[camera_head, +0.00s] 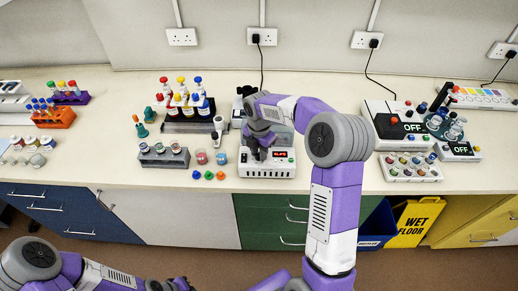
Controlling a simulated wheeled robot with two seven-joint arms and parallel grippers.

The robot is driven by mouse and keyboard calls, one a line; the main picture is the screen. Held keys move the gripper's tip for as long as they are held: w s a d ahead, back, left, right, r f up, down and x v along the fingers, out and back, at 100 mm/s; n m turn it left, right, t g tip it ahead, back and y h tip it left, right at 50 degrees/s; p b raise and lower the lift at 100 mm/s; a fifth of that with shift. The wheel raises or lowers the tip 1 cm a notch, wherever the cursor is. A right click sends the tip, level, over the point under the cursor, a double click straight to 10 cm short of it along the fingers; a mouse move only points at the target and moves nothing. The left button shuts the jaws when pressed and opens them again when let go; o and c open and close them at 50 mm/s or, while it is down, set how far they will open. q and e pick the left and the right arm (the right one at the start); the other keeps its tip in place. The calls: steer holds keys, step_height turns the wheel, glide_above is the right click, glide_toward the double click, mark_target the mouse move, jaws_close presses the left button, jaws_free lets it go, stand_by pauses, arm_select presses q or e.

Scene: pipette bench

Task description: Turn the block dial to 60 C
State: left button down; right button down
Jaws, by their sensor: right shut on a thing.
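The block heater (282,170) is a white unit on the bench, with a small red lit display (280,154) on its front. The display's digits are too small to read. My right gripper (258,152) reaches down to the front of the heater, left of the display. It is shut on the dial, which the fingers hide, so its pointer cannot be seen. My left arm is low at the bottom left, away from the bench, with its gripper (168,285) at the frame's bottom edge; its jaws are unclear.
Left of the heater stand a rack of colour-topped pipettes (188,124), a rack of jars (164,158) and several loose caps (208,175). Right of my arm are a device reading OFF (388,127), a tube rack (410,170) and another OFF unit (460,150).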

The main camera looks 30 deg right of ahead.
steer(key=m+p, duration=0.1)
steer(key=m, duration=0.2)
steer(key=shift+r+m, duration=0.1)
steer(key=shift+m, duration=0.3)
steer(key=m, duration=0.4)
steer(key=shift+m+p, duration=0.3)
steer(key=shift+p, duration=0.1)
steer(key=m, duration=0.4)
steer(key=m+p, duration=0.1)
steer(key=m, duration=0.7)
steer(key=shift+m, duration=0.3)
steer(key=m, duration=0.3)
steer(key=shift+m+p, duration=0.4)
steer(key=m+p, duration=0.1)
steer(key=m, duration=0.3)
steer(key=shift+m+p, duration=0.3)
steer(key=shift+m, duration=1.7)
